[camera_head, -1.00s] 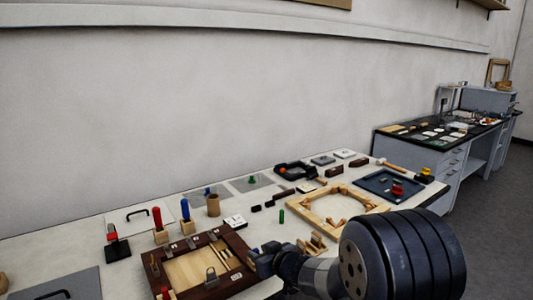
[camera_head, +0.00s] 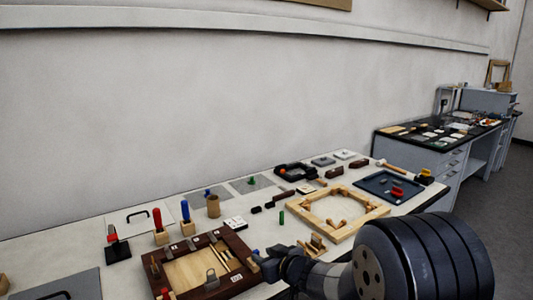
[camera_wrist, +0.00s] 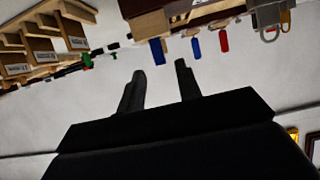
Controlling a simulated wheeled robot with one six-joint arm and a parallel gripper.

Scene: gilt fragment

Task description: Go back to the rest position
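My gripper (camera_head: 264,262) is over the front part of the bench, beside the right edge of a dark-framed wooden board (camera_head: 236,244). In the wrist view my gripper (camera_wrist: 160,82) shows two black fingers standing apart with a clear gap and nothing between them. It is open and empty. The fingertips are small and partly hidden by my own arm in the head view, so I cannot tell how far above the bench they are.
A light wooden frame (camera_head: 375,209) lies right of the gripper. A dark blue tray (camera_head: 375,187) is behind it. Red-handled (camera_head: 157,218) and blue-handled (camera_head: 185,210) tools stand upright at the left. A second bench (camera_head: 415,145) is at the far right.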

